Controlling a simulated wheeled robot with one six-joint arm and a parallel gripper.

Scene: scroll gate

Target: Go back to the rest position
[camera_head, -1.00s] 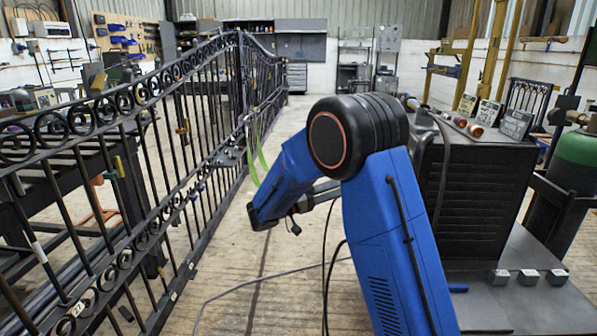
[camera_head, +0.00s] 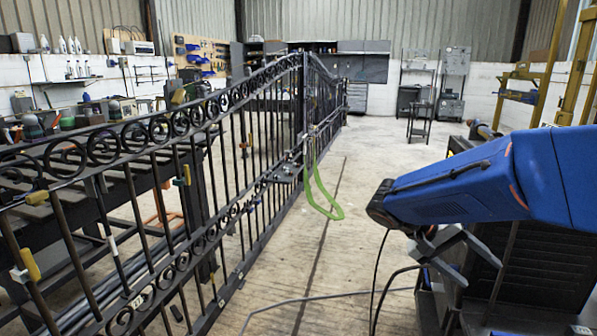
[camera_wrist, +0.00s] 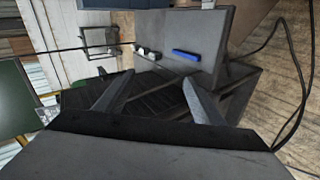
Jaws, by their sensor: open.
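My gripper (camera_head: 481,273) is at the end of my blue arm on the right of the head view, pointing down and right, in front of the dark cabinet. In the wrist view its two grey fingers (camera_wrist: 154,88) stand well apart with nothing between them. The black scroll gate (camera_head: 240,270) runs from the lower left toward the back. A green loop (camera_head: 321,200) hangs from the gate near its middle post. My gripper is clear of the gate and the loop, with open floor between.
The dark cabinet (camera_head: 545,268) stands at the right, partly behind my arm. Cables trail on the floor.

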